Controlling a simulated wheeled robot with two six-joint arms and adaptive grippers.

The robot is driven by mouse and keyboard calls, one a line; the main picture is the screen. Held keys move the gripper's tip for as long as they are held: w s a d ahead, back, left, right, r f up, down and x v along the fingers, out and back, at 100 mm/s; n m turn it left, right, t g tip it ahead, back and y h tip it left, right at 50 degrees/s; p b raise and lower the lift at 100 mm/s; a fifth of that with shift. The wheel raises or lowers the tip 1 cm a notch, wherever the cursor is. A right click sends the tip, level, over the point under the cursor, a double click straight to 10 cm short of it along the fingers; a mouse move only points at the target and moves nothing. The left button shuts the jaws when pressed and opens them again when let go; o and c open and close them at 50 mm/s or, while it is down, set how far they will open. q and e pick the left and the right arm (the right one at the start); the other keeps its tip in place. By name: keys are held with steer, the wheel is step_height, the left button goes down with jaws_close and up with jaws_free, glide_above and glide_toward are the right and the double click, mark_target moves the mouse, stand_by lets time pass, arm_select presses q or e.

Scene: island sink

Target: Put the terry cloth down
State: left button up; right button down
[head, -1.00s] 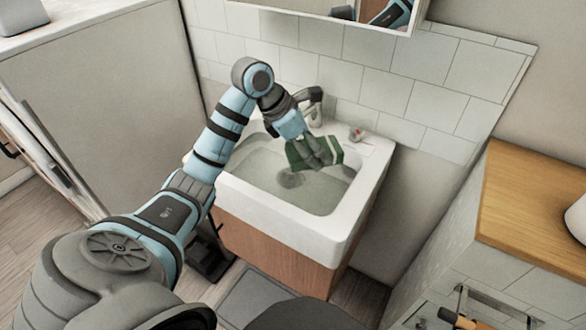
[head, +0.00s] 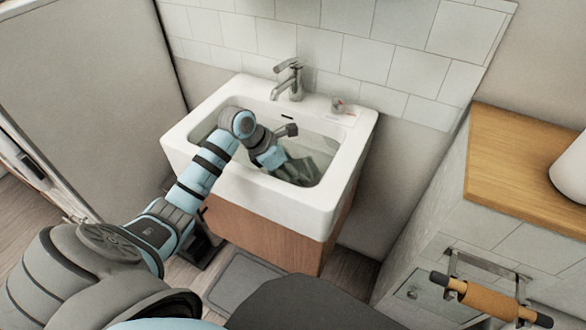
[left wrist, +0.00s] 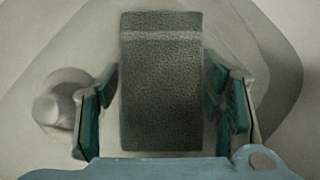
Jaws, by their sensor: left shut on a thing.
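The terry cloth (left wrist: 160,95) is a dark grey-green block with a pale stripe near its far end. In the left wrist view it lies between the two fingers of my left gripper (left wrist: 164,82), which is shut on it. In the head view my left gripper (head: 300,172) is down inside the sink basin, and its fingers look murky, as if under the water. The cloth is hard to make out there. The white sink (head: 350,165) stands on a wooden cabinet against the tiled wall. My right gripper is not in view.
A metal faucet (head: 290,80) stands at the sink's back edge, close behind the gripper. A small item (head: 338,105) sits on the back right rim. A wooden counter (head: 510,160) is at the right, with a rail and an orange-brown roll (head: 490,300) below it.

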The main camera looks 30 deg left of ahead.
arm_select(q)
steer(key=o, duration=1)
steer(key=shift+f, duration=0.1)
steer(key=shift+c, duration=0.2)
steer(key=shift+s+a+r+p, duration=0.1)
steer(key=shift+r+p, duration=0.25)
steer(key=shift+r, duration=0.1)
steer(key=p+v, duration=0.2)
steer(key=v, duration=0.9)
steer(key=shift+r, duration=0.25)
steer(key=shift+s+a, duration=0.1)
